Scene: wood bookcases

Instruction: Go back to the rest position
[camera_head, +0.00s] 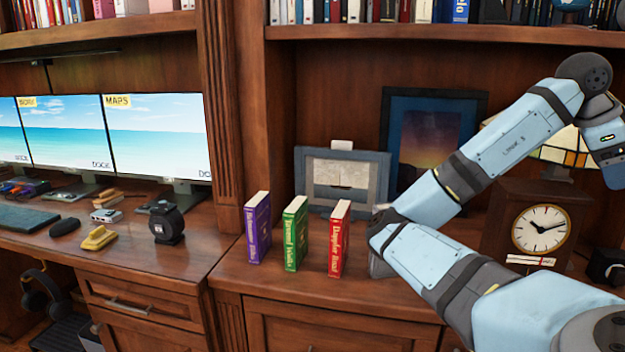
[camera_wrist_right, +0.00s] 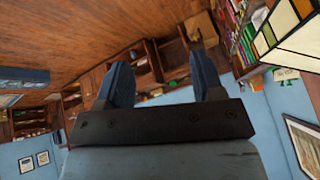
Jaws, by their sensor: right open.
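My right gripper (camera_wrist_right: 162,70) is open and empty in the wrist view, its two dark blue fingers apart with nothing between them. In the head view my right arm (camera_head: 505,140) comes in from the lower right. It bends at an elbow near the red book and rises to a wrist at the right edge, beside the lamp; the fingers cannot be made out there. My left arm and gripper are not in view. A purple book (camera_head: 257,228), a green book (camera_head: 295,235) and a red book (camera_head: 339,240) stand upright and apart on the desk.
A clock (camera_head: 540,229) stands behind my arm, with a stained-glass lamp (camera_head: 560,149) partly hidden by it. Picture frames (camera_head: 343,178) lean at the back. Monitors (camera_head: 156,137) and small gadgets fill the left desk. A shelf (camera_head: 420,35) of books runs above.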

